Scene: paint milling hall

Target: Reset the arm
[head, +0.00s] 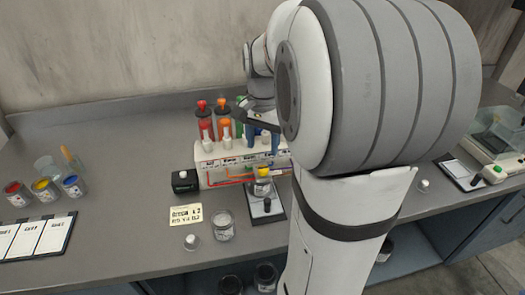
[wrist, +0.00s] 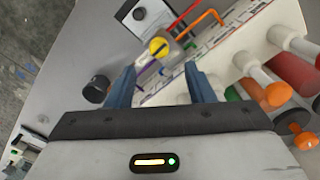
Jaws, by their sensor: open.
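My gripper (wrist: 160,85) is open, with its two blue fingers apart and nothing held between them in the wrist view. In the head view the gripper (head: 263,138) is over the white rack (head: 207,172) with red, orange and green plungers, and my arm hides the rack's right part. Beyond the fingers in the wrist view is a small jar with yellow on top (wrist: 158,47), apart from them. The same jar stands on a small black-and-white stand in front of the rack in the head view (head: 262,187).
A black box (head: 185,181), a label card (head: 186,214) and a glass jar (head: 222,225) are near the rack. Paint jars (head: 45,188), a beaker (head: 47,168) and a card board (head: 38,237) are at left. A scale (head: 500,140) is at right. The back left bench is clear.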

